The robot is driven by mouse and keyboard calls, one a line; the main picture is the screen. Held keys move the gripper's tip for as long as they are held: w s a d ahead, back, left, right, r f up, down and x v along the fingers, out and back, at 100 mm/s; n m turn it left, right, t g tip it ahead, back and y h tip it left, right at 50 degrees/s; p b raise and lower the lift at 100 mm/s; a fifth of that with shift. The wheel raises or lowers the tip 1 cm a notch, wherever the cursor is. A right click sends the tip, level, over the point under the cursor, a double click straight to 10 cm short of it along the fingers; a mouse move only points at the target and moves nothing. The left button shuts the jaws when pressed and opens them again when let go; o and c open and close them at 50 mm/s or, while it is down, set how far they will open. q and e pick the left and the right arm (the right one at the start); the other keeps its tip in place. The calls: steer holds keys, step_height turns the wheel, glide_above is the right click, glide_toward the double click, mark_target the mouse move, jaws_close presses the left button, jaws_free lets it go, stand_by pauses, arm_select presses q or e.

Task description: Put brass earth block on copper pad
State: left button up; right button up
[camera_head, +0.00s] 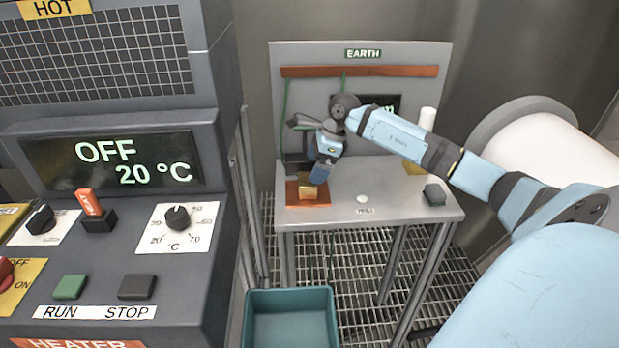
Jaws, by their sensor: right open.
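The brass earth block (308,191) is a small gold-coloured block sitting on the copper pad (293,199). The pad is a flat orange-brown square at the left end of the small grey table. My right gripper (317,178) is just above the block, pointing down at it from behind and to the right. Its jaws are open, and the fingertips are small and partly hidden, so I cannot tell whether they touch the block. My left gripper is not in view.
The grey table (405,208) has a back panel marked EARTH (363,54). A dark block (435,194) and a small white disc (362,199) lie on it. A heater panel (120,255) stands at left. A teal bin (290,318) is on the grating below.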

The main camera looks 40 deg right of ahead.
steer(key=v, duration=0.6)
stand_by(0.4)
